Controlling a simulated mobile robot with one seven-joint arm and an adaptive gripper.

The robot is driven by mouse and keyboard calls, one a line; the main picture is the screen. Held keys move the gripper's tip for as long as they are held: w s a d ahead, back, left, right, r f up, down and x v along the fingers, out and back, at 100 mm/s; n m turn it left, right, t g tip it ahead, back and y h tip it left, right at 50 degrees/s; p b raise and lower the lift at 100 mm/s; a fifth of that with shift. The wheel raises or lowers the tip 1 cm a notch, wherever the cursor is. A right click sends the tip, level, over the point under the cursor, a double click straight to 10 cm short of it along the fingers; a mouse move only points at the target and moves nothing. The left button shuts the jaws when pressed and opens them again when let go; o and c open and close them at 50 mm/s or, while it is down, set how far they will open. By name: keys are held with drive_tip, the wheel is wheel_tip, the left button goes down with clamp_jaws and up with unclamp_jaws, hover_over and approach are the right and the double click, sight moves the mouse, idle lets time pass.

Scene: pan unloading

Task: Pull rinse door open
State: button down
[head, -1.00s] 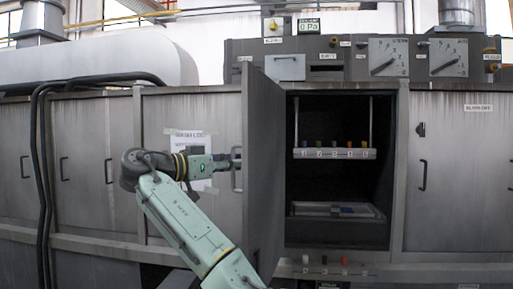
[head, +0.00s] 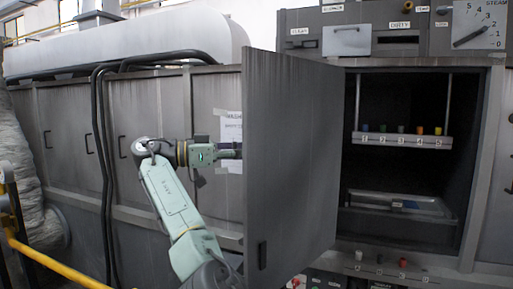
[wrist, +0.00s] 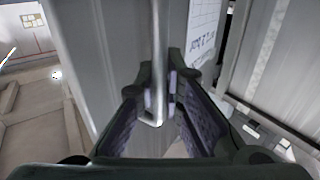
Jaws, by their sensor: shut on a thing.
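The tall grey rinse door (head: 292,170) stands swung out from a dark chamber (head: 405,110), its inner face towards the head camera. My gripper (wrist: 160,95) is shut on the door's metal bar handle (wrist: 159,40), which runs between the fingers in the wrist view. In the head view my gripper (head: 232,152) reaches behind the door's left edge, so its fingertips and the handle are hidden there. The door panel (wrist: 95,60) also shows in the wrist view.
Inside the chamber is a numbered rack (head: 402,139) with several coloured pegs, and a shallow tray (head: 395,203) below it. Black hoses (head: 100,150) run down the cabinet front at left. A yellow rail (head: 50,262) crosses the lower left.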

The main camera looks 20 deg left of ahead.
drive_tip(key=shift+s+a+f, duration=0.1)
drive_tip(key=c, duration=1.7)
unclamp_jaws()
drive_tip(key=shift+a, duration=0.1)
